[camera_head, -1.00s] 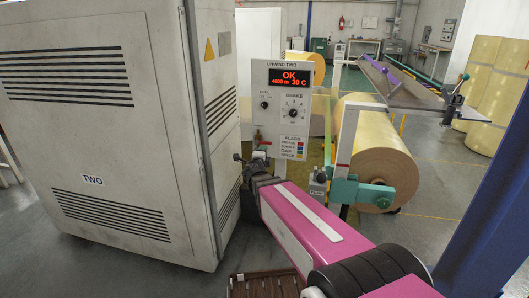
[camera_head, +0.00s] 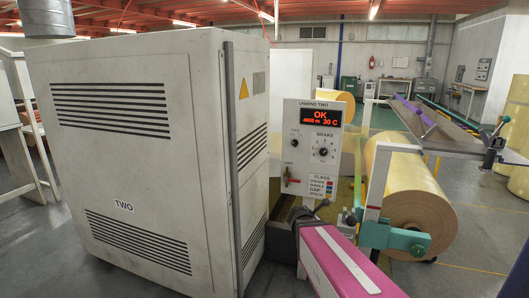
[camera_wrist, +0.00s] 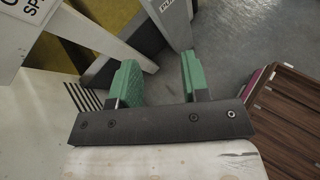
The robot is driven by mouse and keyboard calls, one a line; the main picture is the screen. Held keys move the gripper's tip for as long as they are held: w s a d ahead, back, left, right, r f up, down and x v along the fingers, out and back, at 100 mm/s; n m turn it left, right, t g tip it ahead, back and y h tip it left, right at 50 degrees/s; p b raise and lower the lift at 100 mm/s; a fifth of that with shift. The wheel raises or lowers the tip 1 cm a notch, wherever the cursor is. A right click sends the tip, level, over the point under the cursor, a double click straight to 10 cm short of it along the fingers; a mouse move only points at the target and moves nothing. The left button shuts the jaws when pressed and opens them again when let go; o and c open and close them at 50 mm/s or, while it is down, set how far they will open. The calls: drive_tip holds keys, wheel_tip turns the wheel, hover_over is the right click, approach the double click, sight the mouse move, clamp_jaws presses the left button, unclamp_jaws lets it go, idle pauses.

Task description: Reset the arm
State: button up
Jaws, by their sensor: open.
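My gripper shows in the wrist view (camera_wrist: 158,78) with two green finger pads apart and nothing between them. Grey floor and the foot of a pale post lie beyond the pads. In the head view my magenta arm reaches from the bottom toward the control panel (camera_head: 310,145), and its dark end (camera_head: 313,212) is just below that panel. The finger tips are too small to make out there. The panel reads "UNWIND TWO" and "OK", with a brake knob (camera_head: 323,152) and a red-handled switch (camera_head: 292,181).
A large white cabinet (camera_head: 150,160) marked "TWO" stands at the left, close to my arm. A yellow roll (camera_head: 412,195) on a green bracket (camera_head: 395,238) is at the right. A brown slatted object (camera_wrist: 285,110) is at the right of the wrist view. Open floor lies behind.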

drive_tip(key=s+a+f+m+g+y, duration=0.2)
drive_tip(key=s+m, duration=0.4)
drive_tip(key=m, duration=0.6)
drive_tip(key=s+a+f+m+g+y, duration=0.2)
drive_tip(key=s+f+m+g+y, duration=0.3)
drive_tip(key=m, duration=0.7)
drive_tip(key=shift+s+a+f+g+y, duration=0.25)
drive_tip(key=shift+s+f+y, duration=0.2)
drive_tip(key=shift+s+y, duration=0.6)
drive_tip(key=shift+s, duration=0.15)
